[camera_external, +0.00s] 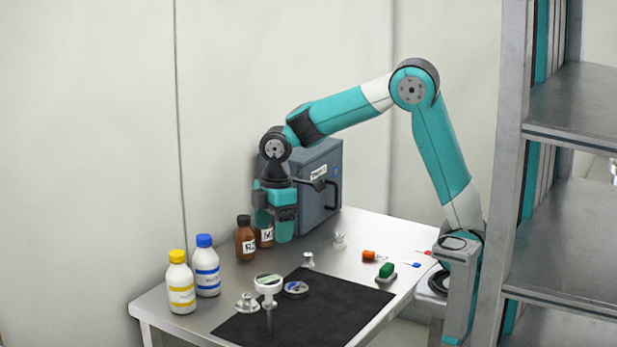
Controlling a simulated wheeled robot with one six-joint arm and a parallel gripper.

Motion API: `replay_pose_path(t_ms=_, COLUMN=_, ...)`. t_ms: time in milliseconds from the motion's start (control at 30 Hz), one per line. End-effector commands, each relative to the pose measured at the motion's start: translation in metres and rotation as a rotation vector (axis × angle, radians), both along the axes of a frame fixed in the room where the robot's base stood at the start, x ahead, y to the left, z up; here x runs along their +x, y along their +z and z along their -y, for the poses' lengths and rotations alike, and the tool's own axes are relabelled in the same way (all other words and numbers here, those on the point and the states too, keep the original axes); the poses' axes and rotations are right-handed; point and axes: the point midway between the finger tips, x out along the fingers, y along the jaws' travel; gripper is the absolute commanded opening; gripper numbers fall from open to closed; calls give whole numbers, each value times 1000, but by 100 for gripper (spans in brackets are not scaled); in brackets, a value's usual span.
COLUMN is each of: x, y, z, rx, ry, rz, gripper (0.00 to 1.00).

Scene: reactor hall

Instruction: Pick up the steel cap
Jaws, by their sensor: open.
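Several small steel-coloured pieces stand on the metal table (355,221). One piece (308,260) is at the back edge of the black mat, one (339,241) is farther back, and a wider one (247,303) is at the mat's left edge. I cannot tell from this view which one is the steel cap. My gripper (274,232) points down above the back of the table, in front of the grey box and close to the brown bottles. It is open, and I see nothing held in it. The gap between its fingers is hard to see.
Brown bottles (245,238) stand by the grey box (322,190). White bottles with yellow (181,283) and blue (206,267) caps stand at left. A white-headed gauge (268,287) and a round disc (296,288) are at the black mat (335,310). Shelving (570,200) stands right.

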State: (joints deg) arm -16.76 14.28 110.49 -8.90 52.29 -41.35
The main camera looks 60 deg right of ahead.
Motion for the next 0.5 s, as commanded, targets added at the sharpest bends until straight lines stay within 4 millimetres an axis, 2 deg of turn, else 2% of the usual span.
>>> replay_pose_path(t_ms=33, x=24, y=-11, z=-2, rx=-29, ry=56, rz=-3, gripper=79)
replay_pose_path(t_ms=100, x=49, y=-21, z=-2, rx=-61, ry=127, rz=-2, gripper=79)
replay_pose_path(t_ms=200, x=72, y=-31, z=-2, rx=-90, ry=197, rz=-4, gripper=79)
replay_pose_path(t_ms=367, x=84, y=-44, z=-2, rx=-107, ry=241, rz=-7, gripper=79)
replay_pose_path(t_ms=500, x=83, y=-69, z=-2, rx=-108, ry=244, rz=-9, gripper=79)
